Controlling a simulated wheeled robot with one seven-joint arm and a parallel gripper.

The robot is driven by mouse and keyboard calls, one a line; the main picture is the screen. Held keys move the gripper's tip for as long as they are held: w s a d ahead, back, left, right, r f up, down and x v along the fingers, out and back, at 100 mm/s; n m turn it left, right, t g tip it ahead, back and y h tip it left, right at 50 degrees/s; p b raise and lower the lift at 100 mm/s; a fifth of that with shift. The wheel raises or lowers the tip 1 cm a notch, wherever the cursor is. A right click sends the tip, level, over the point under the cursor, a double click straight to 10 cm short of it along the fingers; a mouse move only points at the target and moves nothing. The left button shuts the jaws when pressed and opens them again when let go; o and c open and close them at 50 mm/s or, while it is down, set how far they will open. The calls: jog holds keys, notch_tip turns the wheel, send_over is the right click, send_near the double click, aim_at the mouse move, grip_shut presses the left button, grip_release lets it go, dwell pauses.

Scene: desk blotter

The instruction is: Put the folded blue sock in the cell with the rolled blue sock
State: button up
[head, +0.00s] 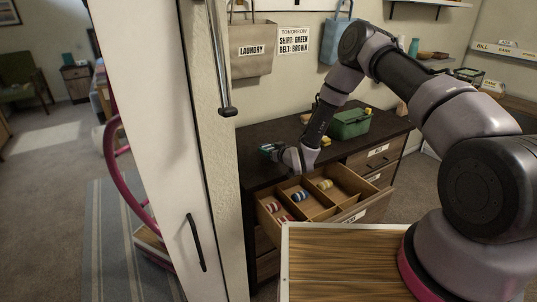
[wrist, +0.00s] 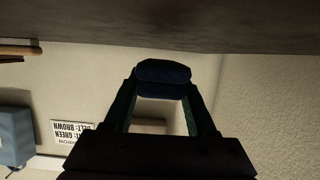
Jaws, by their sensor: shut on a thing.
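My gripper (head: 270,150) is shut on the folded blue sock (wrist: 163,72), which looks dark blue between the two fingertips in the wrist view. In the head view the gripper is at the left end of the dresser top, above and behind the open drawer (head: 347,213). The rolled blue sock (head: 299,196) lies in the middle cell of the drawer, below and to the right of the gripper. The held sock is apart from the drawer.
Red rolled socks (head: 273,207) lie in the left cell and a yellow one (head: 325,184) in the right cell. A green box (head: 350,124) stands on the dresser top (head: 262,177). A white door post (head: 227,130) stands close to the left of the gripper.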

jog(key=shift+f, duration=1)
jog(key=shift+f, duration=0.2)
jog(key=o, duration=1.3)
jog(key=shift+o, duration=0.2)
jog(key=v, duration=1)
jog(key=shift+s+d+r, duration=0.2)
jog(key=shift+s+d, duration=0.05)
